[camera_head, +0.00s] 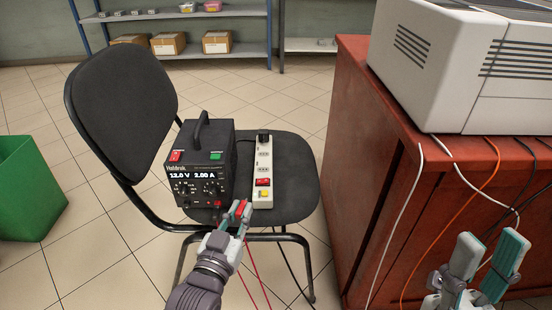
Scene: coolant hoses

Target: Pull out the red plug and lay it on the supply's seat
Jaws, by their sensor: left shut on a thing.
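The black power supply (203,165) stands on the chair's dark seat (291,178), with its display reading 12.0 V and 2.00 A. My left gripper (236,216) is at the seat's front edge, just right of the supply's lower front. It is shut on the red plug (241,208), which shows only in part between the fingers. Red leads (251,271) hang down below the gripper. Whether the plug still touches a socket cannot be told. My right gripper (487,268) is open and empty at the lower right, by the red cabinet.
A white power strip (263,175) lies on the seat right of the supply. The seat is bare right of the strip. A red cabinet (360,160) with a white machine (470,65) and hanging cables stands at right. A green bin (30,190) stands at left.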

